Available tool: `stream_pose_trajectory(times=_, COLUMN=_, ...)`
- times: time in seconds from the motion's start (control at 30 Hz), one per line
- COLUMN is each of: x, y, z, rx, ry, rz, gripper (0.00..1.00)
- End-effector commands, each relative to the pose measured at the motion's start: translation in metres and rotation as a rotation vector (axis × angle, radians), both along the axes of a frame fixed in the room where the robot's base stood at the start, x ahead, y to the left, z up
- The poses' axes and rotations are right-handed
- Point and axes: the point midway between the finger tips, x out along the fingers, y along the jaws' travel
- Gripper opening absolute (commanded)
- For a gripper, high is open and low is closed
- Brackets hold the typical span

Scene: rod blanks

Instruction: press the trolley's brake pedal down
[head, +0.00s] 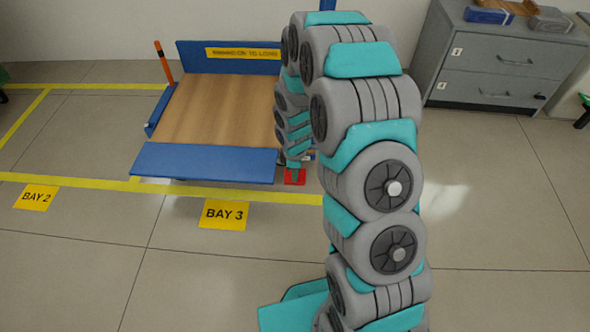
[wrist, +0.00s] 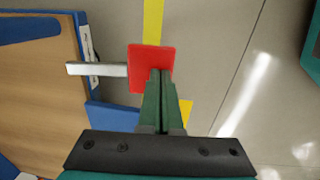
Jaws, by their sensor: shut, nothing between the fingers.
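The trolley (head: 205,163) has a wooden deck and blue panels, and stands at the yellow line behind the Bay 3 label. Its red brake pedal (head: 295,177) sticks out at the near right corner, low over the floor. In the wrist view the red pedal (wrist: 145,68) is on a pale metal bar (wrist: 95,69) coming from the trolley's side. My gripper (wrist: 160,75) is shut and empty, with its green fingertips overlapping the pedal's lower right part. I cannot tell whether they touch it. In the head view my arm hides part of the trolley's right side.
A grey drawer cabinet (head: 497,65) with boxes on top stands at the back right. The yellow Bay 3 label (head: 224,214) and Bay 2 label (head: 36,198) lie flat on the floor. Floor to the right is clear.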

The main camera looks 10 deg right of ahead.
Motion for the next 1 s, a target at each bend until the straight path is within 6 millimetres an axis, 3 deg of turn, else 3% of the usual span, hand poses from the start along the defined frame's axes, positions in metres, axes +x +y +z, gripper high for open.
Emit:
stream_pose_trajectory(times=0.4, x=-0.003, y=0.001, z=-0.020, rx=0.000, ry=0.005, rz=0.001, gripper=0.00)
stream_pose_trajectory(times=1.0, x=-0.006, y=0.001, z=-0.027, rx=0.000, ry=0.013, rz=0.001, gripper=0.00)
